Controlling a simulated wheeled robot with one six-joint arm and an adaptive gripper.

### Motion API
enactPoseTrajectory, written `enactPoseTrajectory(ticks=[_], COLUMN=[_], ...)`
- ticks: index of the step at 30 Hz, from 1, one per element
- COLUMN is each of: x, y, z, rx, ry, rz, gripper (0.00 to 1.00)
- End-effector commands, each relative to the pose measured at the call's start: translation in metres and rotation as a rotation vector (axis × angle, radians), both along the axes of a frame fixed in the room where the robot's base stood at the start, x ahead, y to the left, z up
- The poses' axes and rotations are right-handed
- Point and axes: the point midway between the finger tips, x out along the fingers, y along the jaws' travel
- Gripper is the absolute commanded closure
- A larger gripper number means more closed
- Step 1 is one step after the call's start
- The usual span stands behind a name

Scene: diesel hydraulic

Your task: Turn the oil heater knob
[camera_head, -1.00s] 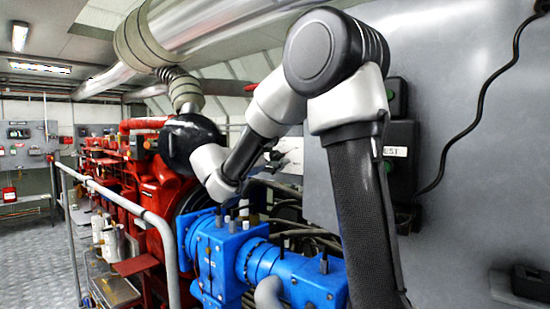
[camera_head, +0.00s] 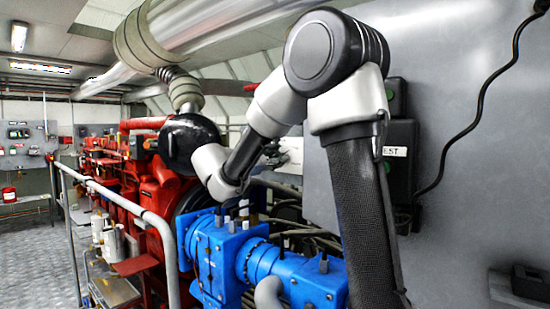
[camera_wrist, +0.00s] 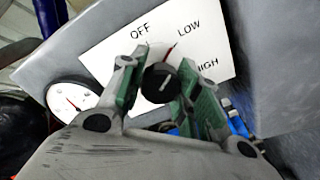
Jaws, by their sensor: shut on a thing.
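In the wrist view, the round black oil heater knob (camera_wrist: 162,82) sits on a white plate (camera_wrist: 105,62) marked OFF, LOW and HIGH. A pale line shows on the knob's face. A red line on the plate lies between the knob and LOW. My gripper (camera_wrist: 160,88) has its green-padded fingers on either side of the knob and is shut on it. In the head view, my arm reaches past the blue machine, and the gripper and knob cannot be made out there.
A round white gauge (camera_wrist: 72,98) is beside the plate in the wrist view. In the head view, a blue machine (camera_head: 210,250) stands below my arm, with a red engine (camera_head: 165,200) behind it. A metal railing (camera_head: 150,218) runs along the left. A grey wall panel (camera_head: 470,180) fills the right.

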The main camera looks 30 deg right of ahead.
Motion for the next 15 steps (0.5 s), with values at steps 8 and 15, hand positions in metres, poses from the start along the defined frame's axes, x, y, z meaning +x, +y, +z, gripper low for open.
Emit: enactPoseTrajectory(ticks=[8,15], x=[-0.0003,-0.0005], y=[0.0,-0.0001], z=[-0.0006,-0.0008], rx=[-0.071,-0.148], ry=[0.195,0.41], rz=[0.0,0.001], gripper=[0.92,0.92])
